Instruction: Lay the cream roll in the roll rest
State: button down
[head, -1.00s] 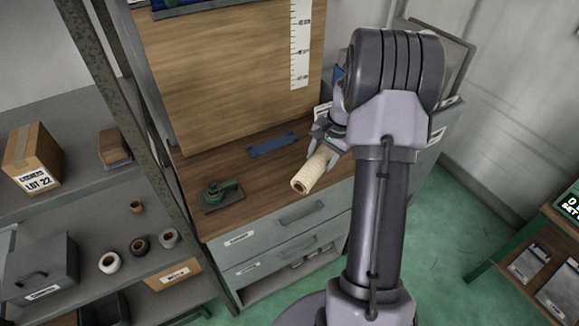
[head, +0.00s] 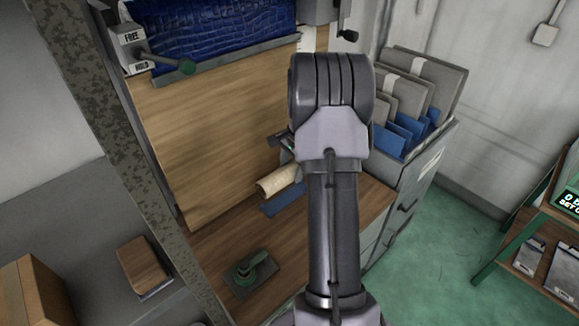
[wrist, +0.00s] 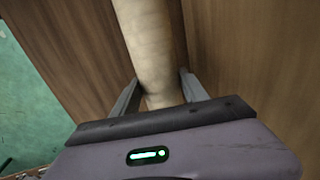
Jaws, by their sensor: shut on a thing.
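The cream roll (head: 278,181) is in my gripper (head: 284,152), which is mostly hidden behind my arm in the head view. In the wrist view the roll (wrist: 150,40) runs up and away between the two fingers of my gripper (wrist: 158,82), which are shut on it. A blue piece (head: 282,205) that looks like the roll rest lies on the wooden worktop, just below the roll in the head view. The roll and my arm partly cover it. I cannot tell how high the roll is above it.
A green tool on a dark plate (head: 250,273) sits on the worktop (head: 222,245) at the front left. A wooden back panel (head: 215,130) rises behind. A file holder with folders (head: 415,115) stands at right. A metal post (head: 120,130) borders the left.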

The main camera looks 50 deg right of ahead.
jog(key=shift+s+f+b, duration=0.2)
jog(key=shift+f+b, duration=1.1)
jog(key=shift+f, duration=0.45)
jog(key=shift+s+f+b, duration=0.2)
jog(key=shift+f+b, duration=1.05)
jog(key=shift+f, duration=0.45)
jog(key=shift+f+b, duration=0.35)
jog(key=shift+f, duration=0.1)
jog(key=c, duration=0.5)
grip_release()
jog(key=shift+s, duration=0.1)
jog(key=s+p+v, duration=0.1)
jog(key=p+v, duration=0.4)
jog(key=v, duration=1.3)
jog(key=shift+a, duration=0.2)
